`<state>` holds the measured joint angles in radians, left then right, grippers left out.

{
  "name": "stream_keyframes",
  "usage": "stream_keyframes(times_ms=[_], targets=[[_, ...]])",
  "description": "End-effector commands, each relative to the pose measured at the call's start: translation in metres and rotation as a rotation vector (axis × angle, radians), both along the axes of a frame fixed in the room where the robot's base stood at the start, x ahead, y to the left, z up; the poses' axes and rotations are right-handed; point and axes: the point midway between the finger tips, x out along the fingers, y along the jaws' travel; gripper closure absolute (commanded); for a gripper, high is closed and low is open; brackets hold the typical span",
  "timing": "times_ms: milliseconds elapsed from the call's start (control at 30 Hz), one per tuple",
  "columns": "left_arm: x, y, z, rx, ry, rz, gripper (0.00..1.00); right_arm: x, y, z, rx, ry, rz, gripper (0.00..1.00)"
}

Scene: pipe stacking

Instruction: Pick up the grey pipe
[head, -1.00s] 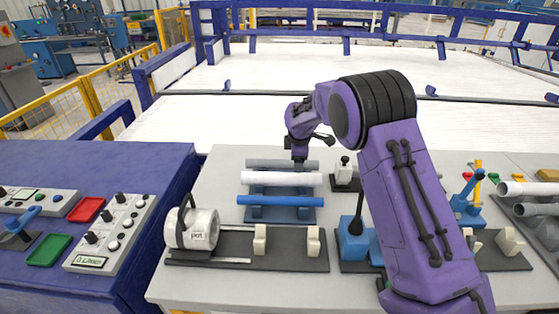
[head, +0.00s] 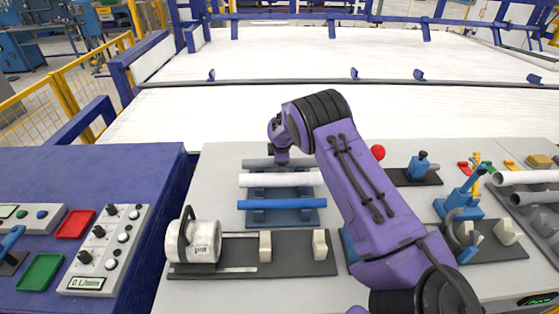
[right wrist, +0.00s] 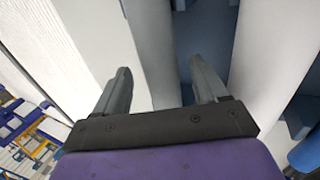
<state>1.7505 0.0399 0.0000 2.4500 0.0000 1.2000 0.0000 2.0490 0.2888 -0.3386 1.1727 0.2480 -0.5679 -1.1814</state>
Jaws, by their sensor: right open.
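The grey pipe (head: 256,163) lies at the back of a blue rack, behind a white pipe (head: 281,180) and a blue pipe (head: 281,203). My right gripper (head: 281,159) is at the grey pipe, near its middle, and hides part of it. In the right wrist view, the open fingers (right wrist: 160,66) straddle the grey pipe (right wrist: 152,40), with one finger on each side. The right finger is in the gap between the grey pipe and the white pipe (right wrist: 266,50). I cannot tell whether the fingers touch the pipe. My left gripper is out of view.
A white cylinder (head: 205,241) and cream blocks (head: 265,246) on a dark base stand in front of the rack. Blue-handled devices (head: 466,200) and more pipes (head: 525,177) are on the right. A blue table (head: 80,165) with control boxes is at left.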

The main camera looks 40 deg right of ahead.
Motion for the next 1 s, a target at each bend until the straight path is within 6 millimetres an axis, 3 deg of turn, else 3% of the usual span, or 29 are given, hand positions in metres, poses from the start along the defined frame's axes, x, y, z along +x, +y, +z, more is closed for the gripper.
stream_keyframes(times_ms=[267, 300, 467, 500, 833, 1000], targets=[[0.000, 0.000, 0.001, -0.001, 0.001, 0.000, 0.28, 0.004, -0.001, -0.008, 0.000, -0.002, 0.002, 0.28], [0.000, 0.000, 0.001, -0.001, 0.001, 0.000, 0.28, 0.004, -0.001, -0.008, 0.000, -0.002, 0.002, 0.34], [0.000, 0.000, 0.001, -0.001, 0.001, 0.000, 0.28, 0.004, 0.000, -0.008, 0.001, -0.001, 0.003, 0.86], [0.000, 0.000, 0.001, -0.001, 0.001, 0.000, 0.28, 0.004, 0.000, -0.009, 0.001, -0.001, 0.003, 0.91], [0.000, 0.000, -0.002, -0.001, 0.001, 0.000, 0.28, 0.004, 0.000, -0.006, 0.001, -0.002, 0.004, 0.92], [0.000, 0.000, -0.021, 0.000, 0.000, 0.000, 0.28, 0.005, 0.000, 0.017, 0.000, -0.008, 0.003, 0.92]])
